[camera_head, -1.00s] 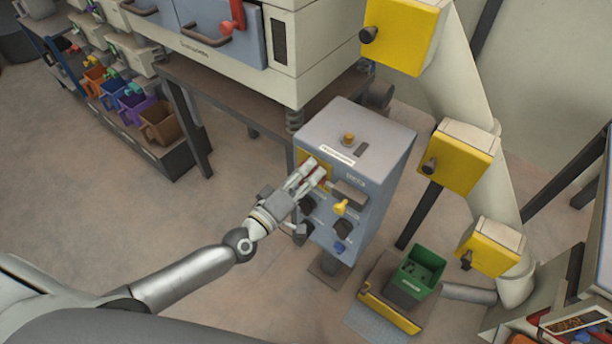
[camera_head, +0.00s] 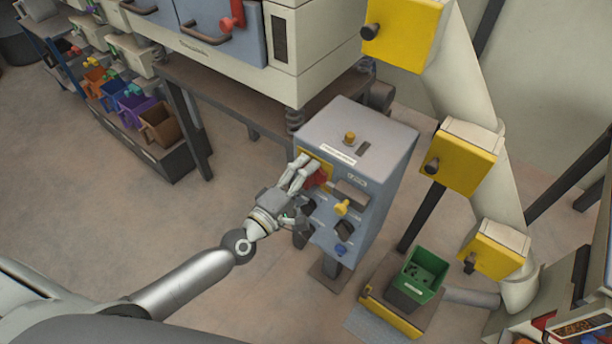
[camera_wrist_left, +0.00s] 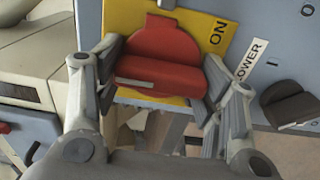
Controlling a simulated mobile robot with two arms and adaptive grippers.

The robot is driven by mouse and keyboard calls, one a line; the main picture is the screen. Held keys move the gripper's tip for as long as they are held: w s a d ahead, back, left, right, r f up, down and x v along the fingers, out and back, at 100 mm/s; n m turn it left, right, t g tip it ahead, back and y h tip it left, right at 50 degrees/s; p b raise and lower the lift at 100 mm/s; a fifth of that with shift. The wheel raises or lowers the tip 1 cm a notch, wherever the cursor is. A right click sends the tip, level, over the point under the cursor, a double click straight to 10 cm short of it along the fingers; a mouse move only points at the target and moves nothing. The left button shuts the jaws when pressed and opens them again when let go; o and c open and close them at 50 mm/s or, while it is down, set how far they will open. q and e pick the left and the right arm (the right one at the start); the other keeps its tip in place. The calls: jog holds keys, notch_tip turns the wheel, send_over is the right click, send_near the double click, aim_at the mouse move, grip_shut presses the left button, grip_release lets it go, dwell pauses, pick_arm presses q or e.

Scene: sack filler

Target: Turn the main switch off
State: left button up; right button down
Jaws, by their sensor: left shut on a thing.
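The main switch is a red rotary handle (camera_wrist_left: 160,65) on a yellow plate (camera_wrist_left: 124,18) marked ON, in the left wrist view. In the head view the red handle (camera_head: 318,178) shows at the upper left of the grey control box's front (camera_head: 372,215). My left gripper (camera_wrist_left: 163,92) is shut on the red handle, with one finger on each side of its bar. The bar lies nearly level in the wrist view. In the head view my left gripper (camera_head: 306,172) reaches the box from the left and covers part of the plate. My right gripper is not in view.
A yellow knob (camera_head: 342,207), black knobs (camera_head: 344,228) and a blue knob (camera_head: 341,249) sit below and right of the switch. Open floor lies left of the box.

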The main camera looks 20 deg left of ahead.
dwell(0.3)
pick_arm(q)
jog(key=o, duration=1)
jog(key=v, duration=1.2)
